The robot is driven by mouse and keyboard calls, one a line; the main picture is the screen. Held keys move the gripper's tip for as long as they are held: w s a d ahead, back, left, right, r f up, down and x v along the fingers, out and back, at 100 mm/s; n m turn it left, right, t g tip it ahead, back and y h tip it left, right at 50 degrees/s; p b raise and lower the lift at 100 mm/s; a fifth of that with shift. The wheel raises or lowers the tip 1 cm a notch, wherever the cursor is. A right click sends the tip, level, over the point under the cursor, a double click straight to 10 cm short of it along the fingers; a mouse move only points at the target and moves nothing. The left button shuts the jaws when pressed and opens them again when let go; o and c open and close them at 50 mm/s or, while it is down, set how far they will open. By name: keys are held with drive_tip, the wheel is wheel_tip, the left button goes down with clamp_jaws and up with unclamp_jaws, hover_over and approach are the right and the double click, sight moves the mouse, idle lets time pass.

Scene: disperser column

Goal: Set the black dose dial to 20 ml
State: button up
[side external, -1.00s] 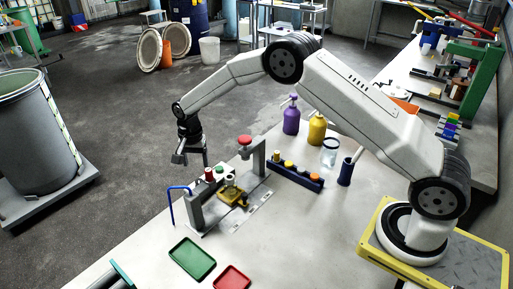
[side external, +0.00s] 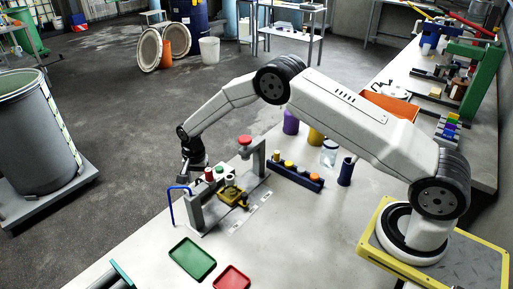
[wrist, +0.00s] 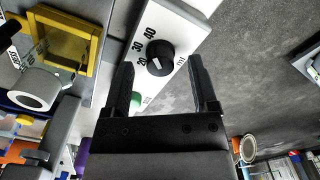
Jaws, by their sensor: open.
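The black dose dial (wrist: 160,57) sits on a white panel (wrist: 176,25) with printed numbers, 40, 30 and 20 among them, in the wrist view. A small pale mark shows on the dial's side toward 20, but its exact setting is hard to read. My gripper (wrist: 161,63) is open, its two black fingers on either side of the dial in the picture, apart from it. Whether the fingertips reach the dial's depth, I cannot tell. In the side view my gripper (side external: 190,175) is low behind the disperser column (side external: 196,212), and the dial is hidden.
A green button (wrist: 136,101) is beside the dial, partly behind a finger. A blue bent tube (side external: 172,205) stands near the gripper. A red knob (side external: 245,140) tops the post. Green (side external: 192,258) and red (side external: 232,278) trays lie in front.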

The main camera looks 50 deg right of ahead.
drive_tip(key=shift+f, duration=0.4)
clamp_jaws()
drive_tip(key=shift+n, duration=0.8)
